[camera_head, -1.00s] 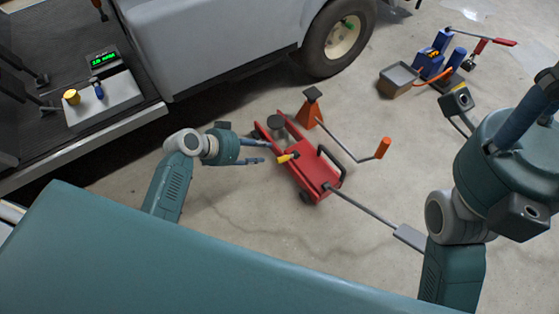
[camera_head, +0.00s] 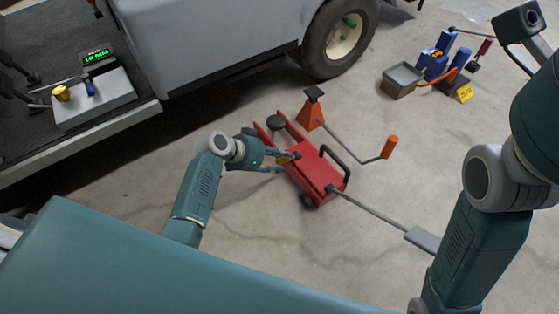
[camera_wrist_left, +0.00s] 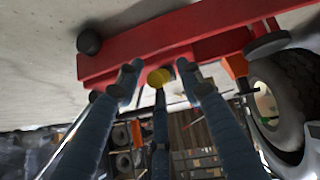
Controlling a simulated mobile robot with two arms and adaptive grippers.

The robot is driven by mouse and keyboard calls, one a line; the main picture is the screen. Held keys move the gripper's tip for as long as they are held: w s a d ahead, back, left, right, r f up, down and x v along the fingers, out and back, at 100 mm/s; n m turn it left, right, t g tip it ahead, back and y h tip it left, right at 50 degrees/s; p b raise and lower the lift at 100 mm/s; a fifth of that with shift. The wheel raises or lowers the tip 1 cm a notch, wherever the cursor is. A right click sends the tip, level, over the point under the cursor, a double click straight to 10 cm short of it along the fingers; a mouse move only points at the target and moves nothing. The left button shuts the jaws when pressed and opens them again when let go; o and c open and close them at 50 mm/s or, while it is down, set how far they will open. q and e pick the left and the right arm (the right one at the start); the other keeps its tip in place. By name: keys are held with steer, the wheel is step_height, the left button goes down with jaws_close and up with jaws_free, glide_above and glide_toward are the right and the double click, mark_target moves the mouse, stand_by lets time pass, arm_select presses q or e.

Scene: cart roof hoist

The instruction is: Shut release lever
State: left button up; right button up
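The release lever (camera_head: 283,159) is a small yellow-tipped lever on the left side of the red floor jack (camera_head: 316,165). My left gripper (camera_head: 289,163) is at the jack's side, its fingers reaching around the lever. In the left wrist view the round yellow lever end (camera_wrist_left: 160,77) sits between the spread fingertips (camera_wrist_left: 158,74), in front of the red jack frame (camera_wrist_left: 190,32). The fingers look apart, with gaps beside the lever; contact cannot be told.
A long bar with a grey pedal (camera_head: 423,239) extends toward the lower right. The truck wheel (camera_head: 338,38) is behind. Blue equipment (camera_head: 432,64) and a grey tray (camera_head: 401,78) are at the back right.

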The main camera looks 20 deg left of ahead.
arm_select(q)
jaws_close()
steer(key=shift+a, duration=0.1)
stand_by(0.3)
